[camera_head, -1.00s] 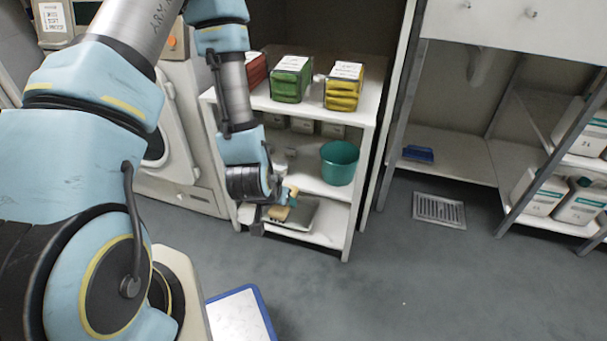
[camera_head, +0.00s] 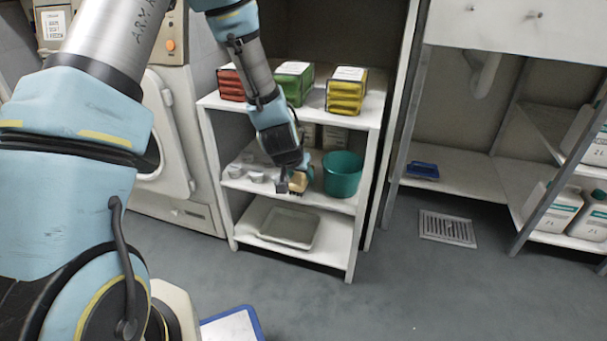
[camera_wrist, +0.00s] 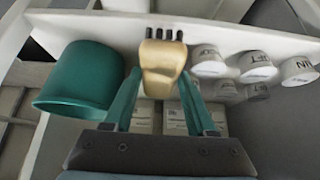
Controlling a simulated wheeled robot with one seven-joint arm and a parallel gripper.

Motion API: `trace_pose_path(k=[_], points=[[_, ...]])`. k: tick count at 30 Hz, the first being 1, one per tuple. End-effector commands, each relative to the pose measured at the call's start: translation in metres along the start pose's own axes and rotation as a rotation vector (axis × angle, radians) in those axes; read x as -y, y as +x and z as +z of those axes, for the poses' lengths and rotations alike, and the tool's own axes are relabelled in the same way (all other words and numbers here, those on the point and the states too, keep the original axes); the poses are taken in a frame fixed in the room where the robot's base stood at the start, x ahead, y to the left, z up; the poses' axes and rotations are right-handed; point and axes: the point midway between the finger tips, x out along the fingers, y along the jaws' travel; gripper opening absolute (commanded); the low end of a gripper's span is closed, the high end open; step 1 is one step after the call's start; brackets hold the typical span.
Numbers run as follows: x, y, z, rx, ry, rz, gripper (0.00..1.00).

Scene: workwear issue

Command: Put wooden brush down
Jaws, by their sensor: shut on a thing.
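The wooden brush (camera_head: 298,181) has a tan block and dark bristles. My gripper (camera_head: 293,176) is shut on it at the front of the middle shelf (camera_head: 325,198), between a green bucket and some small white cups. In the wrist view the brush (camera_wrist: 162,66) sits between the two green fingertips of my gripper (camera_wrist: 160,85), bristles toward the top of the picture, over the shelf's white edge (camera_wrist: 120,25). I cannot tell whether the bristles touch the shelf.
The green bucket (camera_head: 342,174) stands close to the right of the brush. White labelled cups (camera_head: 257,176) stand to the left. A grey tray (camera_head: 289,227) lies on the bottom shelf. Red, green and yellow packs (camera_head: 346,91) are on the top shelf.

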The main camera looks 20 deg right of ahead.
Motion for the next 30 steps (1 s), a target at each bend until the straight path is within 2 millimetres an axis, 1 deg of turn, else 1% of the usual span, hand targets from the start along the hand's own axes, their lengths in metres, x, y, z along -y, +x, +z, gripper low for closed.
trace_pose_path(k=[3,5,6,7,9,17,21,22,27,29,30], points=[[0.0,0.013,-0.018,-0.005,0.001,-0.001,0.05],[0.0,0.019,-0.026,-0.005,0.0,-0.001,0.05],[0.0,0.023,-0.027,-0.002,0.0,0.0,0.05],[0.001,0.028,-0.021,0.0,-0.001,0.0,0.05],[0.001,0.032,-0.018,0.0,-0.001,0.0,0.05],[0.0,0.031,-0.018,-0.001,0.0,0.0,0.05],[0.0,0.034,-0.016,-0.001,0.001,0.0,0.05],[0.0,0.033,-0.016,-0.001,0.001,0.0,0.59],[0.0,0.033,-0.017,-0.001,0.0,0.0,0.78],[0.0,0.033,-0.017,-0.001,0.0,0.0,0.85],[0.0,0.033,-0.017,-0.001,0.0,0.0,0.87]])
